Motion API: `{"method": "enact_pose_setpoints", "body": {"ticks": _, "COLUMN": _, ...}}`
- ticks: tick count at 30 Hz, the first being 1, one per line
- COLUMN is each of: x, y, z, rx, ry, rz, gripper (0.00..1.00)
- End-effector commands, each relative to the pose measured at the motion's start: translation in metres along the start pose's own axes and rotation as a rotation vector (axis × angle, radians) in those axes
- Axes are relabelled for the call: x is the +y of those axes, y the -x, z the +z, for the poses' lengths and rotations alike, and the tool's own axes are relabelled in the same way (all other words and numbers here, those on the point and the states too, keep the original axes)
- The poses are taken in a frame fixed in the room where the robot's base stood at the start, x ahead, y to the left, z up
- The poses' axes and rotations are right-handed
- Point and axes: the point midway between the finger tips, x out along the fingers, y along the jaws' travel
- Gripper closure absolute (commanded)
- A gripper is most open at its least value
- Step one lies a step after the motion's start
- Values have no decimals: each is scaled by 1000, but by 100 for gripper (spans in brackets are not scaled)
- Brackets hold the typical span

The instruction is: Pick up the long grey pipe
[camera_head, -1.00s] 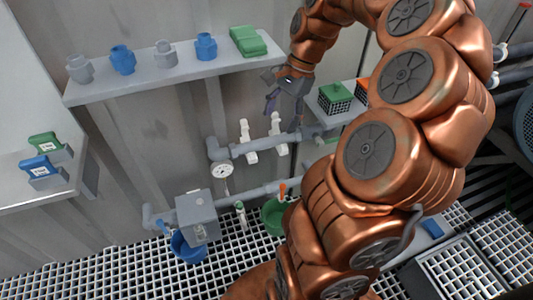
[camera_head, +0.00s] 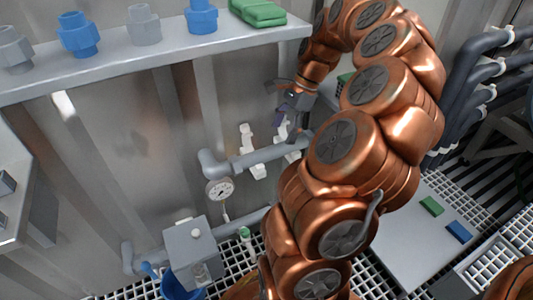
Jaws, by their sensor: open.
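A long grey pipe (camera_head: 262,157) with an elbow at its left end runs along the wall, in front of white clips (camera_head: 247,137). Its right end is near my arm and partly hidden. A second grey pipe (camera_head: 250,222) runs lower down, partly hidden by a grey box and my arm. I cannot tell for sure which pipe is meant. My gripper (camera_head: 281,116) is open, just above the right part of the upper pipe. It looks apart from the pipe, though its dark fingers are small and hard to make out.
A shelf (camera_head: 150,58) with blue and grey fittings and green blocks (camera_head: 258,12) is above. A pressure gauge (camera_head: 219,192) hangs below the upper pipe. A grey box (camera_head: 192,252) and blue bucket (camera_head: 178,287) are lower left. Dark pipes (camera_head: 470,75) stand at right.

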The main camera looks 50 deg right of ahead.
Motion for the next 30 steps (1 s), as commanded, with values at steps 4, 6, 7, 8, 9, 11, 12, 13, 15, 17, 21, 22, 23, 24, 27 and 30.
{"method": "enact_pose_setpoints", "body": {"ticks": 4, "x": -2, "y": -18, "z": 5, "rx": -1, "ry": 13, "rz": 7, "gripper": 29}}
{"method": "enact_pose_setpoints", "body": {"ticks": 6, "x": -2, "y": -24, "z": 7, "rx": -2, "ry": 18, "rz": 10, "gripper": 29}}
{"method": "enact_pose_setpoints", "body": {"ticks": 7, "x": -2, "y": -26, "z": 8, "rx": -2, "ry": 19, "rz": 10, "gripper": 29}}
{"method": "enact_pose_setpoints", "body": {"ticks": 8, "x": -2, "y": -28, "z": 8, "rx": -2, "ry": 20, "rz": 11, "gripper": 29}}
{"method": "enact_pose_setpoints", "body": {"ticks": 9, "x": -2, "y": -30, "z": 8, "rx": -2, "ry": 21, "rz": 11, "gripper": 29}}
{"method": "enact_pose_setpoints", "body": {"ticks": 11, "x": -2, "y": -35, "z": 8, "rx": -2, "ry": 21, "rz": 10, "gripper": 29}}
{"method": "enact_pose_setpoints", "body": {"ticks": 12, "x": -2, "y": -39, "z": 7, "rx": -2, "ry": 21, "rz": 10, "gripper": 29}}
{"method": "enact_pose_setpoints", "body": {"ticks": 13, "x": -2, "y": -43, "z": 7, "rx": -1, "ry": 22, "rz": 9, "gripper": 29}}
{"method": "enact_pose_setpoints", "body": {"ticks": 15, "x": -2, "y": -53, "z": 5, "rx": 0, "ry": 22, "rz": 8, "gripper": 29}}
{"method": "enact_pose_setpoints", "body": {"ticks": 17, "x": -2, "y": -61, "z": 5, "rx": 0, "ry": 22, "rz": 7, "gripper": 29}}
{"method": "enact_pose_setpoints", "body": {"ticks": 21, "x": -1, "y": -75, "z": 5, "rx": -1, "ry": 19, "rz": 8, "gripper": 29}}
{"method": "enact_pose_setpoints", "body": {"ticks": 22, "x": -1, "y": -76, "z": 5, "rx": -1, "ry": 19, "rz": 8, "gripper": 29}}
{"method": "enact_pose_setpoints", "body": {"ticks": 23, "x": -1, "y": -77, "z": 5, "rx": -1, "ry": 19, "rz": 8, "gripper": 29}}
{"method": "enact_pose_setpoints", "body": {"ticks": 24, "x": -1, "y": -77, "z": 5, "rx": -1, "ry": 18, "rz": 8, "gripper": 29}}
{"method": "enact_pose_setpoints", "body": {"ticks": 27, "x": -1, "y": -76, "z": 5, "rx": 0, "ry": 17, "rz": 7, "gripper": 29}}
{"method": "enact_pose_setpoints", "body": {"ticks": 30, "x": -1, "y": -76, "z": 5, "rx": 0, "ry": 17, "rz": 7, "gripper": 33}}
